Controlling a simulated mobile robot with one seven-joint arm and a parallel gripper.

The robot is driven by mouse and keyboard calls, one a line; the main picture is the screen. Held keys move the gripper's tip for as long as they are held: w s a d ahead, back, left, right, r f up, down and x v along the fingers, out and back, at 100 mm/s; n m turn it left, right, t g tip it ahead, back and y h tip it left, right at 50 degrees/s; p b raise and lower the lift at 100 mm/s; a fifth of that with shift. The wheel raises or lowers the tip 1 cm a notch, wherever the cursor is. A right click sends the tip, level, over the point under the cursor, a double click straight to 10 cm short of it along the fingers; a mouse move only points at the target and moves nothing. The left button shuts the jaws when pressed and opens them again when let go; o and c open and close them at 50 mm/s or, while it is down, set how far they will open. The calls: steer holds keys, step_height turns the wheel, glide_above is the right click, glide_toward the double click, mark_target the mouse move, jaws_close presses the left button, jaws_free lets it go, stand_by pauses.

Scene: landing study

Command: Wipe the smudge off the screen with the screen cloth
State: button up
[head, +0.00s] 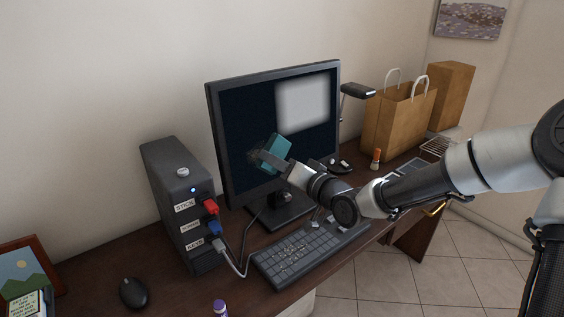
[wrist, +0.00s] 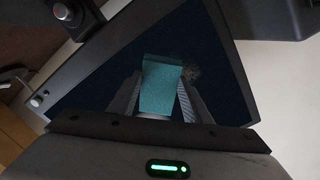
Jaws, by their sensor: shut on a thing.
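The monitor screen (head: 240,115) stands upright on the desk, dark and facing me. My gripper (head: 265,158) is in front of its lower middle, shut on the teal screen cloth (head: 277,150). In the wrist view the cloth (wrist: 161,85) sits between the two fingers, against the dark screen (wrist: 110,80) behind. A brownish, speckled smudge (wrist: 193,73) shows just right of the cloth's far end in that view. The cloth may cover part of it. I cannot tell whether the cloth touches the screen. In the head view the smudge is not clear behind the gripper.
A pale bright patch (head: 303,101) shows on the screen's upper right in the head view. A computer tower (head: 176,205) with plugged cables stands left, a keyboard (head: 310,252) in front. A desk lamp (head: 357,91) and paper bag (head: 395,125) are right. A mouse (head: 133,293) lies front left.

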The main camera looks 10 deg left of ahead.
mark_target(263, 165)
steer(key=shift+s+a+r+b, duration=0.1)
steer(key=shift+s+a+b, duration=0.25)
steer(key=shift+s+a, duration=0.95)
steer(key=shift+s+a+b, duration=0.35)
steer(key=shift+s+a, duration=0.7)
steer(key=shift+s, duration=0.3)
steer(key=shift+w+d, duration=0.25)
steer(key=shift+w+d+p, duration=0.7)
steer(key=shift+w+d, duration=0.35)
steer(key=shift+w, duration=0.05)
steer(key=w+d+p, duration=0.2)
steer(key=w+d, duration=0.2)
steer(key=w, duration=0.1)
steer(key=shift+w+d+p, duration=0.2)
steer(key=shift+w+p, duration=0.1)
